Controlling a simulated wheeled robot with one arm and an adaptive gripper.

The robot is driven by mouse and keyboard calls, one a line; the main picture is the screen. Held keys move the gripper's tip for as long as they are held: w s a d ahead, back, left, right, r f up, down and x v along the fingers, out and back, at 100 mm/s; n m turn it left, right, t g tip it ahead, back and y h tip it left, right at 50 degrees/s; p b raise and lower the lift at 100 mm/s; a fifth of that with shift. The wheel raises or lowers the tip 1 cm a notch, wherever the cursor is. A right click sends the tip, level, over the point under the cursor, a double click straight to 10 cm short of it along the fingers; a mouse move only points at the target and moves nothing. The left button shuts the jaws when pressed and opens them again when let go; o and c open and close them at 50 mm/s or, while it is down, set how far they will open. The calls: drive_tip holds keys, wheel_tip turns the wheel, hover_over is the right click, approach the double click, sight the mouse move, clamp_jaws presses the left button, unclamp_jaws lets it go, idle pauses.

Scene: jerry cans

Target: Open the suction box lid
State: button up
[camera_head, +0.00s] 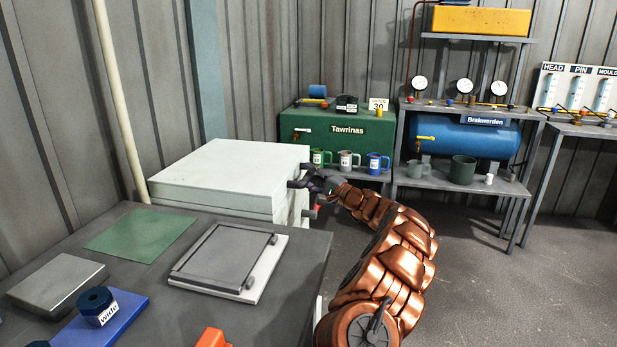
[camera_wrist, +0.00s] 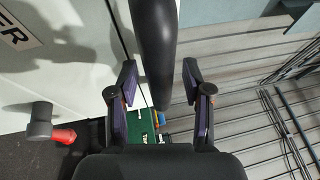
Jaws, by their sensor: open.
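The suction box (camera_head: 225,205) is a white box with a thick white lid (camera_head: 235,165), which lies flat and closed on it. A dark handle (camera_head: 298,183) sticks out from the lid's right side. My gripper (camera_head: 322,184) is at that handle, at the end of my copper-coloured arm. In the wrist view my gripper (camera_wrist: 158,68) is open, with the black handle bar (camera_wrist: 155,45) reaching between its two fingers. I cannot tell whether either finger touches the bar. The white box front (camera_wrist: 60,60) with dark lettering shows at left, beside a seam.
A red-ended knob (camera_wrist: 62,135) juts from the box front below the handle. A dark table (camera_head: 270,300) with a grey framed plate (camera_head: 225,258) stands in front. A green cabinet (camera_head: 340,130) with mugs is behind. The floor (camera_head: 480,290) at right is clear.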

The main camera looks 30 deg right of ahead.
drive_tip(key=shift+c, duration=0.2)
clamp_jaws()
idle(0.5)
